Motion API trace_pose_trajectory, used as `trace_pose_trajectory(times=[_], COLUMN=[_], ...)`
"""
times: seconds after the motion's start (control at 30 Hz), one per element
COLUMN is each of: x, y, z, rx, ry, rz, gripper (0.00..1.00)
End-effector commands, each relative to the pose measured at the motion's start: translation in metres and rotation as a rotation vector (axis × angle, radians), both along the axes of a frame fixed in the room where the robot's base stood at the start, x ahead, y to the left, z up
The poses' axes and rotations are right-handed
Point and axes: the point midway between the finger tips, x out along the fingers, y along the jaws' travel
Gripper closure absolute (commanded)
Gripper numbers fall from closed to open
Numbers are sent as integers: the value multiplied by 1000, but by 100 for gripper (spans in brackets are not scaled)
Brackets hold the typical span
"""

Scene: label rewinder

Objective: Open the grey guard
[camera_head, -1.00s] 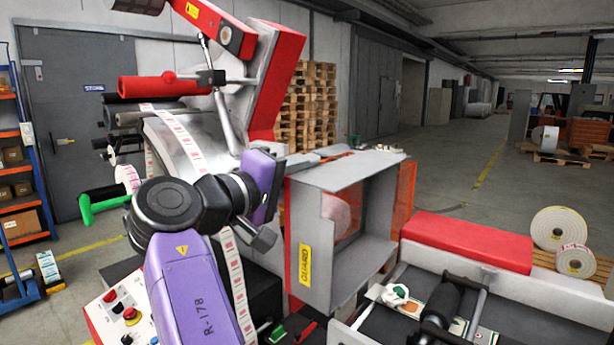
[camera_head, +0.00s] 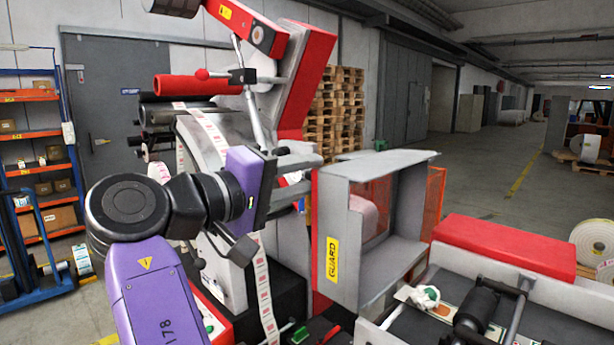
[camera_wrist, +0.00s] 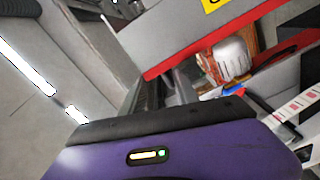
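The grey guard (camera_head: 341,265) is a box-shaped cover with a yellow GUARD label, on the machine right of my arm in the head view. Its near side is a flat grey panel, with a deep frame behind it. In the wrist view its grey panel (camera_wrist: 180,35) with a red lower edge and part of the yellow label cross the top. My gripper (camera_head: 284,172) is left of the guard and apart from it. Nothing is visibly held.
A red-topped unit (camera_head: 505,247) with a black roller (camera_head: 476,309) stands right of the guard. A label web (camera_head: 263,290) runs down behind my arm. Red machine arms rise above. An orange mesh panel (camera_head: 434,205) is beyond the guard. Open floor lies at the back right.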

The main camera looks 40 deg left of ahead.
Motion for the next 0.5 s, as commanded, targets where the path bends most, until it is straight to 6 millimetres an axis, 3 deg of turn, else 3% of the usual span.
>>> trace_pose_trajectory(times=[0.5], x=[-34], y=[2], z=[0], rx=[0], ry=[-1], rz=[1], gripper=[66])
